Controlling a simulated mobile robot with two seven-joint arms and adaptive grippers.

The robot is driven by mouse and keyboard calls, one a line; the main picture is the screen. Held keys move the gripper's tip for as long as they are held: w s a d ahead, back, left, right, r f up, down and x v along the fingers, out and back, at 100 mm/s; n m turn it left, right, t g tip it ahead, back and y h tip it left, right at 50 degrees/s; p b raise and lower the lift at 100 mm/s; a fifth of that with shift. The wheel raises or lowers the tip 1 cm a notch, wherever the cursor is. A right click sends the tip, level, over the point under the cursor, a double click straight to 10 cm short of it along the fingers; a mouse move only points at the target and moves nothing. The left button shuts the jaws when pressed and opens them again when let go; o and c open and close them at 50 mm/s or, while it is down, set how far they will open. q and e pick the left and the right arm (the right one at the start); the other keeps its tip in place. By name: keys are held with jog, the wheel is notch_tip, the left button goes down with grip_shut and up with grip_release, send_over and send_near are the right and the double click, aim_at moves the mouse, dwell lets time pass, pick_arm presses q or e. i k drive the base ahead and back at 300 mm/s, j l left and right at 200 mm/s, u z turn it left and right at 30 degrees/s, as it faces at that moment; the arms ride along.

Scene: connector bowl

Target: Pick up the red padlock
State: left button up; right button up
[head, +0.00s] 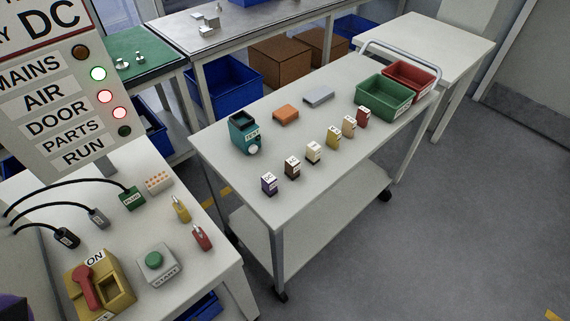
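The red padlock (202,239) lies near the right edge of the near white table (205,285), with a pale shackle at its upper end. A yellow padlock (181,211) is just behind it, apart from it. Neither of my grippers can be made out in the head view. A dark purple shape at the bottom left corner is cut off, and I cannot tell what it is.
A grey START box with a green button (154,258) and a yellow ON switch box (100,286) stand left of the padlock. Cabled plugs (132,197) lie behind. A white cart (310,195) with small blocks and bins stands to the right, across a floor gap.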

aim_at(203, 240)
jog(key=u, duration=0.95)
